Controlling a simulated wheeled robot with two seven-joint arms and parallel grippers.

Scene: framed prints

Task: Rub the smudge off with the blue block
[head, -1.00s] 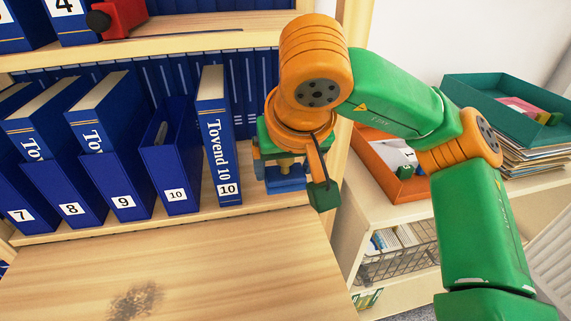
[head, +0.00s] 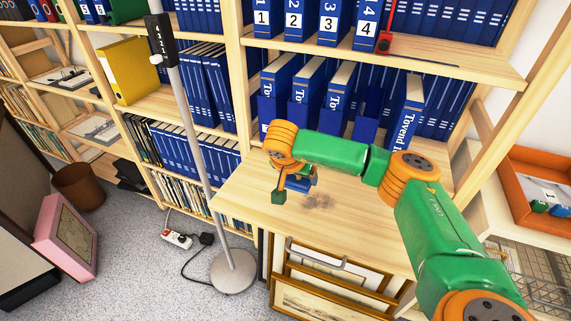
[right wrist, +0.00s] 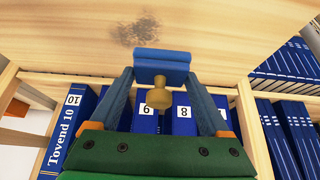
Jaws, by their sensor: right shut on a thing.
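The smudge (head: 318,201) is a dark grey speckled patch on the pale wooden shelf top (head: 250,196). It also shows in the right wrist view (right wrist: 137,32), just beyond the block. My right gripper (head: 293,187) is shut on the blue block (head: 301,184), just left of the smudge in the head view. In the right wrist view the block (right wrist: 162,65) sits between the fingertips, with a brass-coloured knob (right wrist: 158,97) on it. I cannot tell whether the block touches the wood. My left gripper is not in view.
Blue numbered binders (head: 308,93) stand in a row behind the wooden top. A lamp-like pole (head: 195,140) stands at the left on a round base. Framed prints (head: 330,290) lean below the front edge. An orange tray (head: 535,185) is at the right.

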